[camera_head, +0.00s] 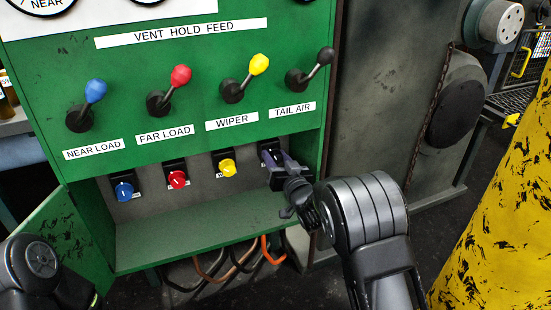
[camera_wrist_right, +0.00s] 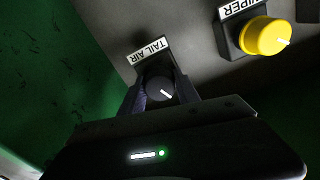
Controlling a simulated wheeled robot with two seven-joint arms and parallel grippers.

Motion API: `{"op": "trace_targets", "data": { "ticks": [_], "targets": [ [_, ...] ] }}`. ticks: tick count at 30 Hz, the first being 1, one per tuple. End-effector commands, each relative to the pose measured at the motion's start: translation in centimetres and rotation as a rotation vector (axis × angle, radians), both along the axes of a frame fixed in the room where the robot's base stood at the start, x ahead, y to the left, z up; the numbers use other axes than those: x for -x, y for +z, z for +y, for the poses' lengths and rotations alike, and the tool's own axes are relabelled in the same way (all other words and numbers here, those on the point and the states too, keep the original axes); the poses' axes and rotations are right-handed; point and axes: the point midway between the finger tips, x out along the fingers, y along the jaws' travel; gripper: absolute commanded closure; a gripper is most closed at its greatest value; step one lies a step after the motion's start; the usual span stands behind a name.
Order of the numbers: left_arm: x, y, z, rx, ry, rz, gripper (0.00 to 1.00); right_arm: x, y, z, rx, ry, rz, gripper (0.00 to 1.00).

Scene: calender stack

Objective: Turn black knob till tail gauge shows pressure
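The black knob (camera_wrist_right: 159,88) sits under the TAIL AIR label in the right wrist view, with its white mark pointing to the lower right of that picture. My right gripper (camera_wrist_right: 160,92) has one finger on each side of the knob and appears closed around it. In the head view my right gripper (camera_head: 279,160) reaches into the lower recess of the green panel and hides most of the knob. The gauges are cut off at the top of the head view, so no tail gauge reading shows. Of my left arm, only a part shows at the lower left; its gripper is out of view.
Blue (camera_head: 124,190), red (camera_head: 177,180) and yellow (camera_head: 228,168) knobs sit in a row left of my right gripper. Levers with coloured tips stand above, including the black TAIL AIR lever (camera_head: 309,70). A green ledge (camera_head: 190,240) lies below. A yellow post (camera_head: 505,200) stands at the right.

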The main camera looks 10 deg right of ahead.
Motion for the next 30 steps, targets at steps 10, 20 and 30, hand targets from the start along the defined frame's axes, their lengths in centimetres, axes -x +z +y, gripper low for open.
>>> {"op": "trace_targets", "data": {
  "ticks": [10,20,30],
  "targets": [
    [0.0,0.0,0.0,0.000,0.000,0.000,0.67,0.0,0.0,0.0,0.000,0.000,-0.001,0.41],
    [0.0,0.4,0.0,0.000,-0.001,0.002,0.67,1.2,0.2,-0.3,-0.002,-0.001,-0.001,0.41],
    [0.3,1.4,-0.2,0.003,-0.006,0.006,0.67,6.4,0.1,-1.4,-0.002,-0.002,0.001,0.41]
  ]
}}
